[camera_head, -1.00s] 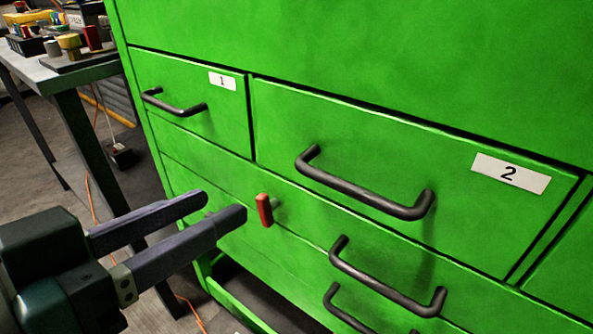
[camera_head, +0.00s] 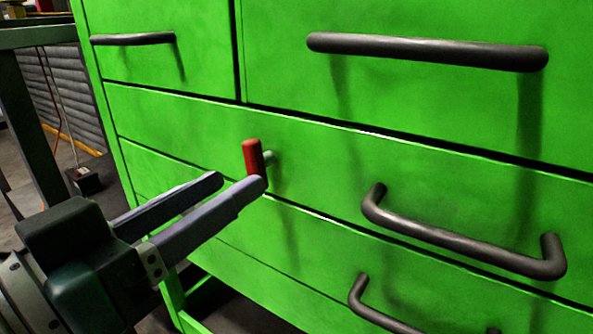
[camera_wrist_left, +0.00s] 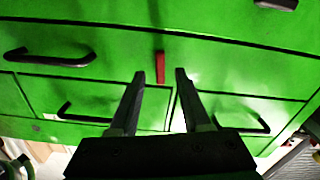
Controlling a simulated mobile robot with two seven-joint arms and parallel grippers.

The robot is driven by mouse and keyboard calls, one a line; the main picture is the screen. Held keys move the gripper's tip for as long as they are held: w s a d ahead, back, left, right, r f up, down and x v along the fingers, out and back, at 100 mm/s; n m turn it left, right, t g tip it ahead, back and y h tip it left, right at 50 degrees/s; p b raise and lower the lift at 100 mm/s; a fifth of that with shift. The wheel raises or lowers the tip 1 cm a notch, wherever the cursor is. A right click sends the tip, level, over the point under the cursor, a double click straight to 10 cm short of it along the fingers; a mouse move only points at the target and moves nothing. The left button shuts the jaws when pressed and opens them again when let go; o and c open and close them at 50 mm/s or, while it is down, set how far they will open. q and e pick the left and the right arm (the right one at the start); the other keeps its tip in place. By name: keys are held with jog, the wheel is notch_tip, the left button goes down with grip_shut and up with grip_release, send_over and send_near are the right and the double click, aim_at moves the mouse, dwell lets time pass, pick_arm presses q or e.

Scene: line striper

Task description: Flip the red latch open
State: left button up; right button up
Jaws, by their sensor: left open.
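The red latch (camera_head: 252,159) is a small upright red bar on a short peg on the green cabinet front, just above a drawer seam. It also shows in the left wrist view (camera_wrist_left: 160,67), ahead of and between the fingertips. My left gripper (camera_head: 242,181) is open and empty, its two fingers pointing at the cabinet. In the head view its nearer fingertip overlaps the latch's lower end; I cannot tell whether they touch. In the left wrist view the fingers (camera_wrist_left: 160,74) stand apart on either side of the latch. My right gripper is not in view.
The green cabinet (camera_head: 330,160) fills most of the view. Dark bar handles stick out above (camera_head: 430,50) and to the right (camera_head: 465,245) of the latch. A table leg (camera_head: 35,125) and a cable (camera_head: 62,140) are at the left.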

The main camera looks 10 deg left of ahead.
aim_at(261, 163)
pick_arm(q)
jog(key=shift+b+x, duration=0.3)
jog(key=shift+x, duration=1.2)
grip_shut()
